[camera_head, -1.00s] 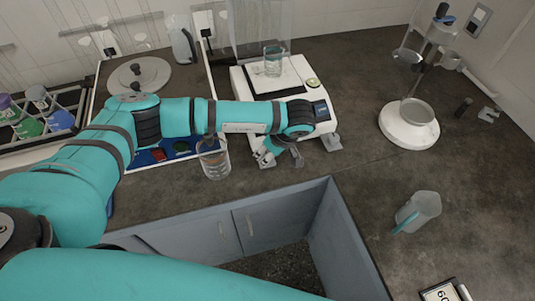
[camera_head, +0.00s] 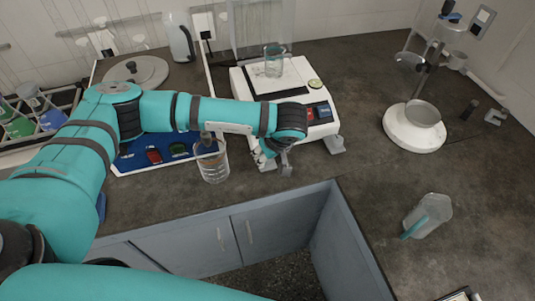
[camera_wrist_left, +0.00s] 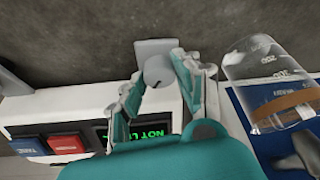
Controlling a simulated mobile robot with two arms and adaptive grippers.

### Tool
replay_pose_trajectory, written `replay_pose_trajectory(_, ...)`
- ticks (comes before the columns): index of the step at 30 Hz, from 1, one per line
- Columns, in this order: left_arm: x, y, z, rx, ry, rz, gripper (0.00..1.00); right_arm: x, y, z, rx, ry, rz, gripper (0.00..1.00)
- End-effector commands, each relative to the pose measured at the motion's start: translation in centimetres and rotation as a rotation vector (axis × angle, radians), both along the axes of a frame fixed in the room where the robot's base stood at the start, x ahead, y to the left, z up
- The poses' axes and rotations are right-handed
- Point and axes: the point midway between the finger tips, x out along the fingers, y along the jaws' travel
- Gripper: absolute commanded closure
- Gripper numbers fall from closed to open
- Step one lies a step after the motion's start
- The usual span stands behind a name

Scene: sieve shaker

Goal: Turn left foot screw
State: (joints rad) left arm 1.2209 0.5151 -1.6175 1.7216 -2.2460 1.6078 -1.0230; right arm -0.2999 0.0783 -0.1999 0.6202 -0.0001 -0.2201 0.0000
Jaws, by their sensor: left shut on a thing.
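The white balance (camera_head: 275,84) stands at the back centre with its two front feet sticking out toward me. My left gripper (camera_head: 274,165) is at the front left corner of the balance, by the left foot. In the left wrist view, its fingers (camera_wrist_left: 160,80) are on both sides of the round grey left foot screw (camera_wrist_left: 157,70) and shut on it. The screw sits over a grey foot plate (camera_wrist_left: 155,47) on the counter. The right foot (camera_head: 334,144) is free. The balance display (camera_wrist_left: 150,132) shows green text starting "NOT L"; the rest is hidden by my gripper. My right gripper is not in view.
A glass beaker (camera_head: 211,160) stands close left of my left gripper, on or by a blue panel (camera_head: 135,158). A glass (camera_head: 274,62) is on the balance pan. A white stand (camera_head: 414,128) and a jug (camera_head: 427,214) are to the right. The counter's front edge is near.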

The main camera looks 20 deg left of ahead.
Motion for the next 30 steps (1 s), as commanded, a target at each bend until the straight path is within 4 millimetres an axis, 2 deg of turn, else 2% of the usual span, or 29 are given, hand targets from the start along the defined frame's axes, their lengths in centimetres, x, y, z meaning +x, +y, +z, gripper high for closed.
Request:
replay_pose_trajectory(2, 0.0, 0.0, 0.0, -0.001, 0.0, 0.0, 1.0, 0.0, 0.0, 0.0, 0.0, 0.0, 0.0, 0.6)
replay_pose_trajectory(3, 0.0, 0.0, 0.0, -0.002, 0.0, 0.001, 0.67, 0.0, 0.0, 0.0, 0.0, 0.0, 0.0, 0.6)
replay_pose_trajectory(8, 0.0, 0.0, 0.0, -0.001, -0.001, 0.001, 0.46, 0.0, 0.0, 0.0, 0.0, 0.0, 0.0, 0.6)
replay_pose_trajectory(16, 0.0, 0.0, 0.1, 0.0, 0.0, 0.001, 0.46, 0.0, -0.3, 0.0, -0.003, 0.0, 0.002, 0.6)
replay_pose_trajectory(19, -0.1, -0.3, 0.7, -0.001, -0.002, 0.0, 0.46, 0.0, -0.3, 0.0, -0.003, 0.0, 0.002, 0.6)
replay_pose_trajectory(23, -0.6, -0.9, 2.6, -0.002, -0.004, -0.002, 0.46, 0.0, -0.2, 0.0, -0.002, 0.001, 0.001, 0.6)
replay_pose_trajectory(30, -1.9, -2.4, 7.4, -0.002, -0.005, -0.003, 0.46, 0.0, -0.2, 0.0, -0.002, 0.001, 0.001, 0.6)
